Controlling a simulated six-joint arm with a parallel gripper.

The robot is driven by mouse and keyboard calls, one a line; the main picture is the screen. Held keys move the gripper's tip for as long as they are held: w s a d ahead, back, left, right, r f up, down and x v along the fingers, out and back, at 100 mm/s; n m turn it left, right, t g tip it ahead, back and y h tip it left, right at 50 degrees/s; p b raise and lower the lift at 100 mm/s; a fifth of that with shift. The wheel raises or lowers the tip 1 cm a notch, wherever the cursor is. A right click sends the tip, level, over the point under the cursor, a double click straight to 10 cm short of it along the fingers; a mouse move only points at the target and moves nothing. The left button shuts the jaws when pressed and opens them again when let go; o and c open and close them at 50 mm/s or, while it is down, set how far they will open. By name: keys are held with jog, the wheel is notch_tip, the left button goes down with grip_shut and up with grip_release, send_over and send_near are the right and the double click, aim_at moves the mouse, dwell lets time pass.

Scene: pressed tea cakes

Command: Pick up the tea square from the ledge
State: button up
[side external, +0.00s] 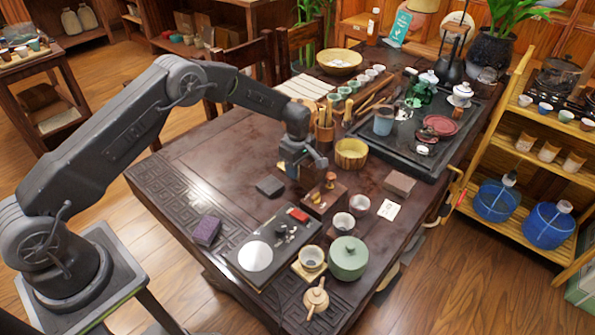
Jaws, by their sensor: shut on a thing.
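My gripper (304,170) is over the middle of the dark carved table, beside and above the back end of a brown wooden ledge (318,206). Its jaws are shut on a small dark piece, which I take to be the tea square. The fingers and wrist mostly hide it, and I cannot tell whether it still touches the ledge. Small orange-brown figures stand on the ledge close to the gripper.
A dark grey square (270,186), a purple block (207,231) and a brownish block (399,184) lie apart on the table (185,165).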

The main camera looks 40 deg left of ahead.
jog(key=shift+c, duration=1.2)
jog(key=shift+r, duration=0.1)
